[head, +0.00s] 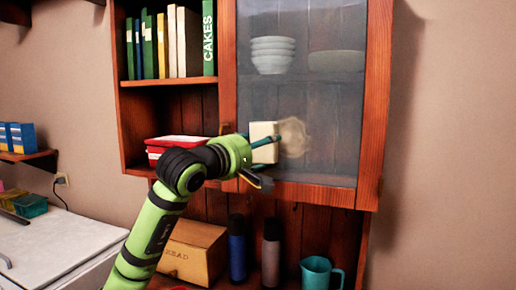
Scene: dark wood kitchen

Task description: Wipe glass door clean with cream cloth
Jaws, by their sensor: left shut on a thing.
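The glass door (335,110) of the wall cabinet is shut, in a reddish wood frame. A tan smudge (295,137) shows on its lower middle. My left gripper (266,141) is in front of the door, shut on a cream block-like thing (263,130), which I take to be the folded cream cloth. The cloth is just left of the smudge and seems to overlap its left edge. I cannot tell whether it touches the glass. My right gripper is not in view.
Stacked bowls (273,54) stand behind the glass. Books (170,42) and a red-and-white container (176,145) are on the open shelves at left. Below are a bread box (191,250), two bottles (237,250) and a teal mug (317,272). The wall at right is clear.

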